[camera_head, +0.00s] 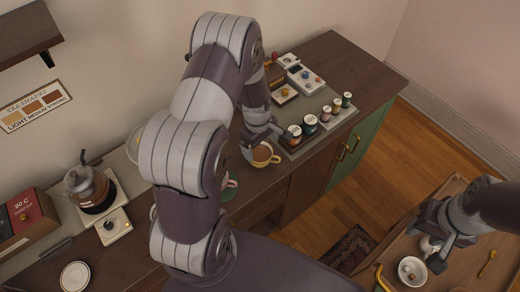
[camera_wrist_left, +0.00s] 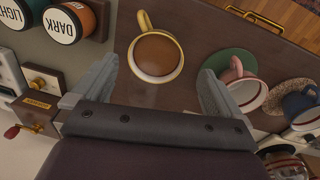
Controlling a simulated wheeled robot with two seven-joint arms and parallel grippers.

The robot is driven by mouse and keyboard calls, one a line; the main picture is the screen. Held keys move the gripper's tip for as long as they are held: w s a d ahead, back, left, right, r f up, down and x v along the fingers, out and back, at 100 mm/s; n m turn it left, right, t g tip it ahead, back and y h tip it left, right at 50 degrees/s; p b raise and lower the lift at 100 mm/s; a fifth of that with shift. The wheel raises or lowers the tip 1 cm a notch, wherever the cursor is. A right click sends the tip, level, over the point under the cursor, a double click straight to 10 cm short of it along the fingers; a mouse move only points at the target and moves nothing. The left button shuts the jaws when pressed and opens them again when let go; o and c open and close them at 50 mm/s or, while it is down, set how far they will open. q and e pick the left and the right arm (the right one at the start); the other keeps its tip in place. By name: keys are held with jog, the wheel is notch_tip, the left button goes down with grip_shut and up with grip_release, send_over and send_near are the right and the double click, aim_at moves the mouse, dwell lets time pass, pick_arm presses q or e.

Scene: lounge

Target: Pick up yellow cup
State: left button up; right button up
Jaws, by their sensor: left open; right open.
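The yellow cup (camera_head: 262,154) stands upright on the dark counter near its front edge, filled with brown liquid. In the left wrist view the yellow cup (camera_wrist_left: 157,76) has its handle pointing away from my gripper. My left gripper (camera_head: 264,138) is open and reaches down right at the cup. In the left wrist view my left gripper (camera_wrist_left: 158,84) has its fingers on either side of the cup's near side, with nothing visibly held. My right gripper (camera_head: 436,246) is open at lower right, over a wooden surface by a white bowl-like cup (camera_head: 412,270).
A pink cup (camera_wrist_left: 242,88) on a green saucer (camera_wrist_left: 228,60) and a blue cup (camera_wrist_left: 302,106) stand right of the yellow cup in the left wrist view. Labelled jars (camera_head: 310,123) stand behind it. The counter's right end (camera_head: 350,65) is mostly bare.

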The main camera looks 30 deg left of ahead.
pick_arm(q)
jog(key=p, duration=0.2)
send_over(261, 154)
jog(key=s+d, duration=0.2)
jog(key=s, duration=0.1)
notch_tip(261, 154, down, 8)
jog(key=shift+a+r, duration=0.1)
jog(key=shift+r, duration=0.05)
jog(key=shift+w+a+f, duration=0.15)
jog(key=shift+f, duration=0.05)
jog(key=shift+r, duration=0.1)
jog(key=c, duration=0.9)
